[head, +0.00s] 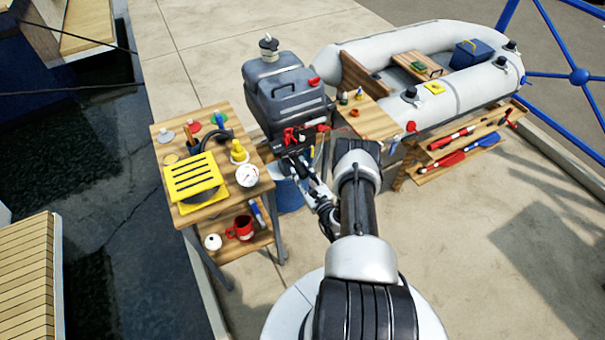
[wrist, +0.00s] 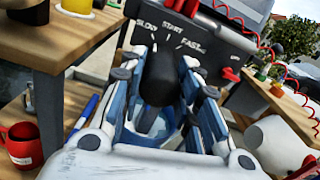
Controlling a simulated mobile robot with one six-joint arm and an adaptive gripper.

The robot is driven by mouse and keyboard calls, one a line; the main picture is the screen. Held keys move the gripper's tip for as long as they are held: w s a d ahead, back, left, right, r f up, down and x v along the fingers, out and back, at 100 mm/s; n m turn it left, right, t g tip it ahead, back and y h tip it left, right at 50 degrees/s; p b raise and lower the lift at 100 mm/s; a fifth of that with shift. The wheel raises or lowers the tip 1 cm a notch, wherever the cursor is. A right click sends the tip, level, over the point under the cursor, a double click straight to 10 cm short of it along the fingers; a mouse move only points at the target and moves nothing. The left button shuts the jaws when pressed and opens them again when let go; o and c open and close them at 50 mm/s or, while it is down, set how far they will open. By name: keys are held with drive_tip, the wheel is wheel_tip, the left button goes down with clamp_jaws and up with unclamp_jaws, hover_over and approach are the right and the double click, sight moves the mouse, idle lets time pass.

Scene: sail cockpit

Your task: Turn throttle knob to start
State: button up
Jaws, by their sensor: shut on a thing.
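The outboard motor (head: 285,95) stands upright between the side table and the dinghy, its dark front panel facing my arm. In the wrist view the panel (wrist: 222,62) carries the words SLOW, START and FAST with white tick marks. The black throttle knob (wrist: 159,80) sticks out below these words. My gripper (wrist: 163,62) is shut on the throttle knob, with one finger on each side. The knob's pointer cannot be made out, so its setting is unclear. In the head view my gripper (head: 297,162) is at the motor's front, and the knob is hidden there.
A wooden side table (head: 222,194) on the left holds a yellow slatted box (head: 193,176), a white gauge (head: 247,176) and a yellow bottle. A red mug (head: 240,228) is on its lower shelf. A grey dinghy (head: 455,98) lies at right. Red coiled cord hangs near the panel.

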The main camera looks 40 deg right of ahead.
drive_tip(key=shift+m, duration=0.3)
drive_tip(key=m+b, duration=0.2)
drive_tip(key=shift+f+m, duration=0.1)
drive_tip(key=shift+m, duration=0.2)
drive_tip(key=shift+m+b, duration=1.1)
drive_tip(key=shift+m, duration=1.1)
drive_tip(key=o, duration=1.1)
